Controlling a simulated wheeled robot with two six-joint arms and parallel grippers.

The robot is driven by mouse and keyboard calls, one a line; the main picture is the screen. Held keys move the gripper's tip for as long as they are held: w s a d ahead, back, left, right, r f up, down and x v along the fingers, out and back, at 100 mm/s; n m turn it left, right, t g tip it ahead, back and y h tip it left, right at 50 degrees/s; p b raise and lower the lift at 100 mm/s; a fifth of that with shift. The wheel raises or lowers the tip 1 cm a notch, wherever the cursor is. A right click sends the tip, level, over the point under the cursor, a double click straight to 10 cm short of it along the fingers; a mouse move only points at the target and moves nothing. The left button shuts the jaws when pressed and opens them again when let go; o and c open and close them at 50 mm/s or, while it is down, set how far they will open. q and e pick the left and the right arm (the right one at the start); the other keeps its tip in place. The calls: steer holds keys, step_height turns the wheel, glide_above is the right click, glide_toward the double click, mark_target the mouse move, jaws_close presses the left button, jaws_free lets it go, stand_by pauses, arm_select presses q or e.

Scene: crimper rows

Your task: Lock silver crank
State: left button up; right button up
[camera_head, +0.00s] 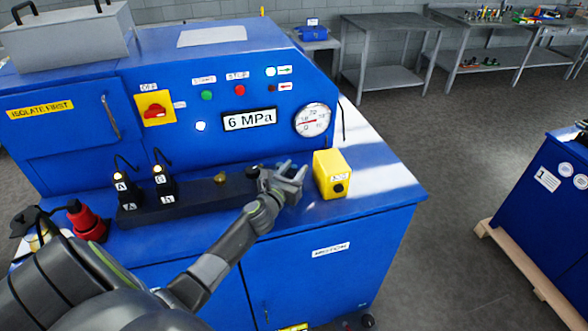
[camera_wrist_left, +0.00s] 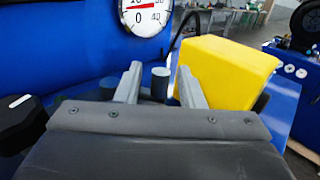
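My left gripper (camera_head: 288,174) is over the right end of the dark bar on the blue bench, beside the yellow box. In the left wrist view its two fingers (camera_wrist_left: 160,88) stand apart. A short grey cylindrical post (camera_wrist_left: 160,82), possibly part of the silver crank, shows between them, with a gap visible on each side. I cannot tell whether the fingers touch it. The rest of the crank is hidden behind my gripper. My right gripper is not in view.
The yellow box (camera_head: 332,170) stands close right of my left gripper. The dark bar (camera_head: 190,199) carries a brass knob (camera_head: 220,179) and a black knob (camera_head: 252,172). Behind are the pressure gauge (camera_head: 312,120) and red selector (camera_head: 155,111). A red-black tool (camera_head: 85,220) stands at left.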

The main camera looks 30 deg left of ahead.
arm_select(q)
steer(key=shift+w, duration=0.1)
jaws_close()
steer(key=shift+w+d+f+n+y+b, duration=0.1)
steer(key=shift+w+n+y+b, duration=0.1)
steer(key=shift+n+y+b, duration=0.3)
steer(key=shift+w+d+n+y+b, duration=0.1)
steer(key=shift+w+n+y+b, duration=0.15)
steer(key=shift+y, duration=0.45)
steer(key=shift+w+a+n+g+y, duration=0.2)
steer(key=shift+n+g+y, duration=0.3)
steer(key=shift+y, duration=0.3)
jaws_free()
